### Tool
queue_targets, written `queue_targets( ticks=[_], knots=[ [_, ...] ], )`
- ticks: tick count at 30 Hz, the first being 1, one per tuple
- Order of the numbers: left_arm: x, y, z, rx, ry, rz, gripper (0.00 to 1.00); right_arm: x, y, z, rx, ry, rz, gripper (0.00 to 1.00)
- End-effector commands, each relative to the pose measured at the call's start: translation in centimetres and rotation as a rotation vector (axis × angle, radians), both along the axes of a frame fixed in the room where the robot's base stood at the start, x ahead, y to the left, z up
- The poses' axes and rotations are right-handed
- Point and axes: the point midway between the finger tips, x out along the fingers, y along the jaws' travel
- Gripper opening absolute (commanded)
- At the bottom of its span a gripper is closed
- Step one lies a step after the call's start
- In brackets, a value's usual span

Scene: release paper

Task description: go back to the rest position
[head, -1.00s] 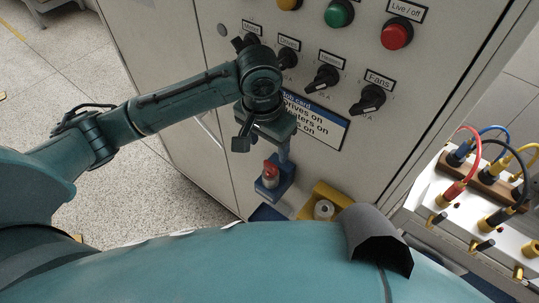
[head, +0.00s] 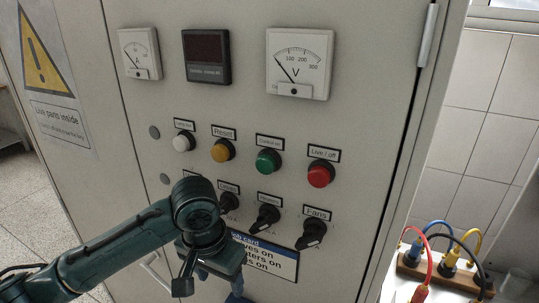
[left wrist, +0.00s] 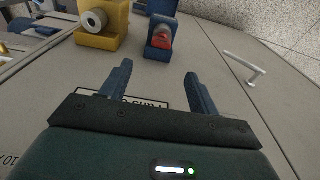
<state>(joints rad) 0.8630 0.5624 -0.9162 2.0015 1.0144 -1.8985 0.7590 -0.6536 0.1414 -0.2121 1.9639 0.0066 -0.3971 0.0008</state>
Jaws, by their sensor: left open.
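My left gripper (left wrist: 158,75) is open and empty in the left wrist view, its two blue fingers apart in front of the grey cabinet face. In the head view my left arm comes in from the lower left, and the gripper hangs in front of the job card (head: 272,262), covering its left part. The fingers are mostly cut off by the bottom edge there. The cabinet (head: 345,120) stands upright behind the arm. My right gripper is not in view.
Knobs, including the Fans knob (head: 311,234), sit close to my left arm. A red button (head: 320,174) and a voltmeter (head: 300,62) are above. A yellow holder (left wrist: 104,30) and a blue holder (left wrist: 161,44) lie beyond the fingers. Cables (head: 429,262) stand at right.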

Motion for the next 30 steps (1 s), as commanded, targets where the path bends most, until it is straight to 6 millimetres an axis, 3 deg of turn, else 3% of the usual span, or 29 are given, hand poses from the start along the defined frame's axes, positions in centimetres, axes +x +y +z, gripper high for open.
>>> queue_targets(
  ticks=[9,14,20,30],
  knots=[
    [-4.0,-4.0,-4.6,-0.197,-0.067,-0.095,0.61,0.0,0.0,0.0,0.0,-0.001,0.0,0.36],
    [-6.3,-4.1,-6.8,-0.277,-0.134,-0.068,0.61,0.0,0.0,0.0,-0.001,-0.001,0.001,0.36],
    [-9.6,-1.1,-9.5,-0.266,-0.2,0.034,0.61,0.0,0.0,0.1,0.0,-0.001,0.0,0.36],
    [-16.0,6.6,-12.7,-0.068,-0.208,0.169,0.61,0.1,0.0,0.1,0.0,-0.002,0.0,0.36]
  ],
)
